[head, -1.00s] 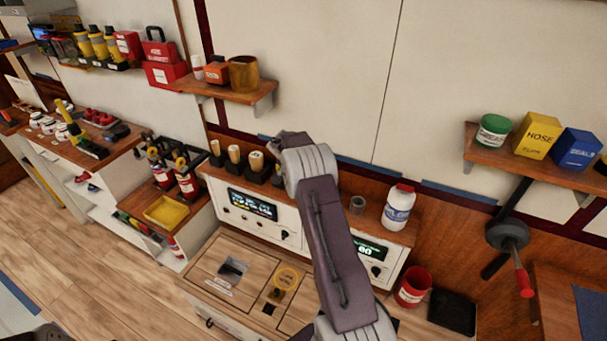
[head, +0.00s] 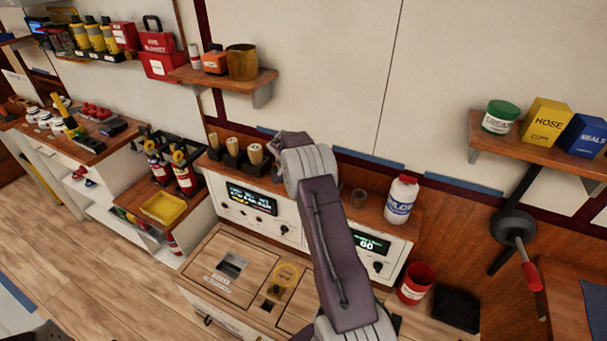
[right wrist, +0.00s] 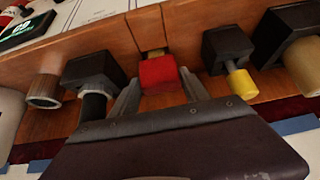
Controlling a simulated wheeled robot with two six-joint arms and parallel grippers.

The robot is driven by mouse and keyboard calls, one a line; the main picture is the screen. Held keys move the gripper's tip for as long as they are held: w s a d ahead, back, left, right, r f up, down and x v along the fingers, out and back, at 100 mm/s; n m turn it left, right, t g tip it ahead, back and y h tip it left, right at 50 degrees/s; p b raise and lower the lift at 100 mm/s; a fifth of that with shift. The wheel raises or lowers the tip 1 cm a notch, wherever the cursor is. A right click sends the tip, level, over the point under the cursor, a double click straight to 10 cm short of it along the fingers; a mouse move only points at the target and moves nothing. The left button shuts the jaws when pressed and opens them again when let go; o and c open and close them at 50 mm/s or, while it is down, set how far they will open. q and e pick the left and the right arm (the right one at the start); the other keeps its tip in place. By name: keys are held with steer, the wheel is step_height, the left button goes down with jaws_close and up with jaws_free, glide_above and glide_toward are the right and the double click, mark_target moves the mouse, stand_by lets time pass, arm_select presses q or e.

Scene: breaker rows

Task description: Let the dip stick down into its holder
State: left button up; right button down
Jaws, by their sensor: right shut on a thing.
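In the right wrist view, a red block-like handle (right wrist: 158,73) sits between the fingertips of my right gripper (right wrist: 159,78), which is shut on it. I take it for the dip stick's top; the stick below is hidden. A narrow brown piece (right wrist: 151,38) shows just beyond it, against the wooden ledge. I cannot tell whether the stick is in a holder. Black holders stand on both sides, one (right wrist: 95,70) with a dark stick and one (right wrist: 228,47) with a yellow-ended tool. In the head view my right arm hides this gripper. My left gripper is not in view.
In the head view, several wooden-handled tools (head: 255,155) stand in black holders along the ledge. A red cup (head: 415,283) is lower right. The wooden countertop (head: 203,283) is below.

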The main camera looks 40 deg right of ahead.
steer(key=shift+f, duration=0.25)
steer(key=shift+c, duration=2.3)
jaws_free()
steer(key=b+v, duration=0.1)
steer(key=v, duration=0.8)
steer(key=shift+b, duration=0.3)
